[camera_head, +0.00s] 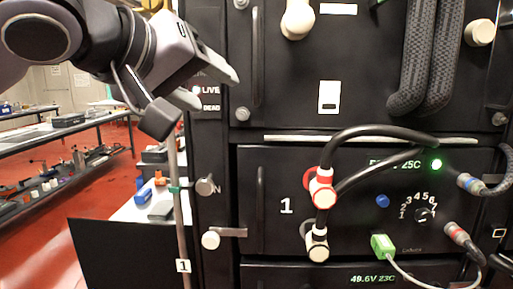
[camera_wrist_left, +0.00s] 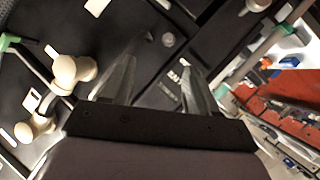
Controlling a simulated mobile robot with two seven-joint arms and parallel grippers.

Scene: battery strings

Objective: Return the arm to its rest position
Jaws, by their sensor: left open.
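My left arm (camera_head: 120,45) comes in from the upper left in the head view. Its gripper (camera_head: 215,90) is beside the upper left part of the black battery cabinet, near the panel marked LIVE and DEAD. The two pale fingers are apart, with nothing between them. In the left wrist view the same gripper (camera_wrist_left: 159,64) shows two spread fingers with the dark cabinet front behind them. My right arm and gripper are in neither view.
The cabinet module marked 1 (camera_head: 286,236) carries a red-collared connector (camera_head: 322,188), a white-collared connector (camera_head: 317,243), black cables and a dial (camera_head: 422,214). A cream knob (camera_head: 297,20) sticks out above. A thin pole (camera_head: 183,235) stands left of the cabinet. Benches (camera_head: 60,130) lie far left.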

